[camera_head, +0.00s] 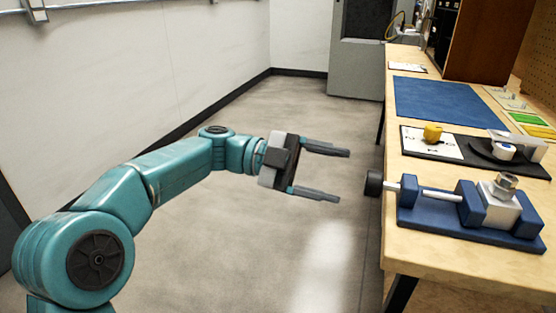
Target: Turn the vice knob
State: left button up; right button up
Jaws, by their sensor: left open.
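The blue vice (470,224) sits at the near end of the wooden table. A metal block with a hex fitting (501,188) sits at the right end of the vice. The black vice knob (374,183) sticks out past the table's left edge on a light shaft. My left gripper (344,176) is open and empty, left of the knob and over the floor. Its two fingers point right toward the knob, one above and one below its height in the picture. The fingertips look apart from the knob. My right gripper is not in view.
The wooden table (415,255) runs along the right side. A black board with a white card, a yellow part (432,132) and a white round part lies behind the vice. A blue mat (450,104) lies farther back. The floor left of the table is clear.

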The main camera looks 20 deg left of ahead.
pick_arm(q)
jog(key=a, duration=0.9)
jog(key=shift+a+r, duration=0.15)
jog(key=shift+a, duration=0.1)
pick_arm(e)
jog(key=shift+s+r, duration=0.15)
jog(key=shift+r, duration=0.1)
pick_arm(q)
jog(key=shift+w, duration=0.1)
